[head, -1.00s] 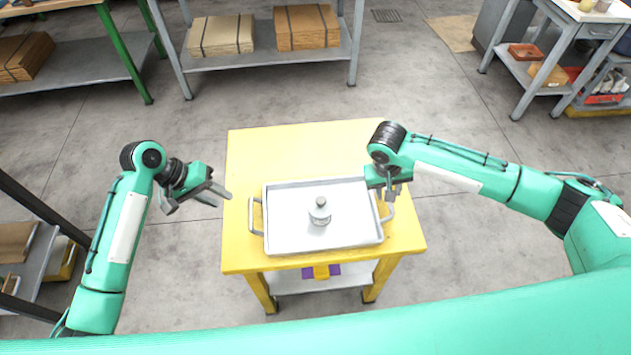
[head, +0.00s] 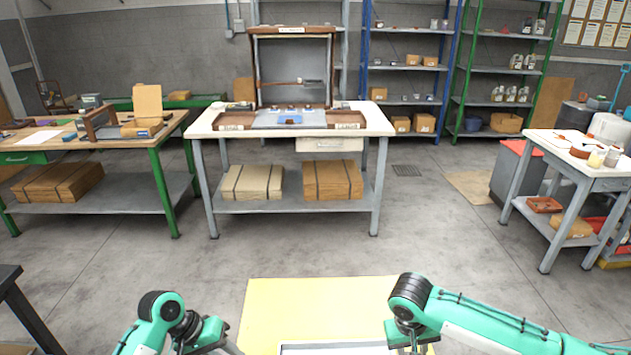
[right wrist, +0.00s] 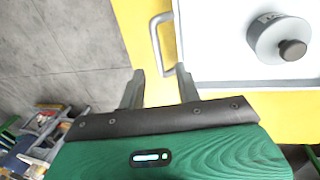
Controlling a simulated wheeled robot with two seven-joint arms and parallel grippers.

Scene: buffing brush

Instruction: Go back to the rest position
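My right gripper (right wrist: 160,88) is open in the right wrist view, its two fingers apart and empty. A grey tray handle (right wrist: 155,45) lies just beyond the fingertips; I cannot tell whether they touch. A white tray (right wrist: 222,60) holds a grey round piece with a dark knob (right wrist: 280,38). In the head view only the tray's far rim (head: 330,345) shows, on the yellow table (head: 320,300). My right gripper (head: 408,347) is at the tray's right there, cut by the lower edge. My left gripper (head: 215,344) is left of the table, its fingertips mostly out of view.
A white-topped workbench (head: 205,125) with a brown frame stands across the floor. A wooden bench (head: 60,155) is at the left, and a grey cart (head: 555,150) with containers at the right. Open floor (head: 300,245) lies between the yellow table and the benches.

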